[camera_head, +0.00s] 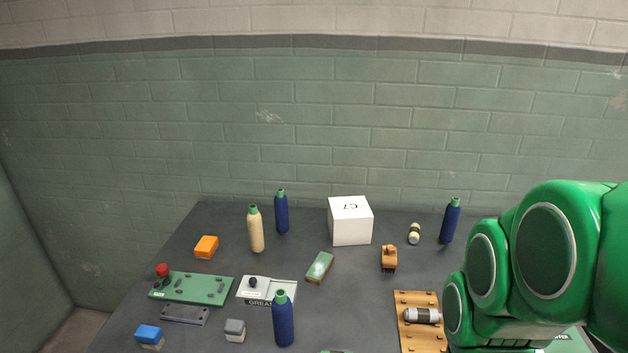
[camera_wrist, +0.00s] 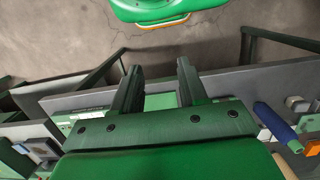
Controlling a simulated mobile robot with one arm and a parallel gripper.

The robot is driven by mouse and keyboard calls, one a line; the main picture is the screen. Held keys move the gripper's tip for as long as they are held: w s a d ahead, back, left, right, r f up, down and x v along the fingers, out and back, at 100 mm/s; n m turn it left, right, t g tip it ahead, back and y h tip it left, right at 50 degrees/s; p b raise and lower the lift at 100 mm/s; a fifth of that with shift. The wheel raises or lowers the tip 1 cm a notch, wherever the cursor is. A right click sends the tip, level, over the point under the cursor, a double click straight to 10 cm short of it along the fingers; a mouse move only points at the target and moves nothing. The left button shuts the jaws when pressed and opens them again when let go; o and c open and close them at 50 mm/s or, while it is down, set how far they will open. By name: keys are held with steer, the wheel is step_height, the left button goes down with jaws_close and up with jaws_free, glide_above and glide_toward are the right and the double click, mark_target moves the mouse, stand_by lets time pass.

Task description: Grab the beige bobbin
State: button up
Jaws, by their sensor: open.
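The beige bobbin (camera_head: 256,231) stands upright on the dark table in the head view, left of centre, with a green top. A beige edge in the lower right of the wrist view may be part of it, but I cannot tell. My gripper (camera_wrist: 158,78) is open in the wrist view, with nothing between its fingers and floor and table edge behind them. It is apart from the beige bobbin. In the head view my arm fills the right side and my fingers are hidden.
Blue bobbins stand at the back (camera_head: 282,213), front (camera_head: 283,320) and right (camera_head: 450,222). A white box (camera_head: 350,223) stands at the back. An orange block (camera_head: 206,247), green block (camera_head: 319,267) and grey tray (camera_head: 267,287) lie around the beige bobbin. A brick wall rises behind.

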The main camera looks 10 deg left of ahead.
steer(key=o, duration=0.6)
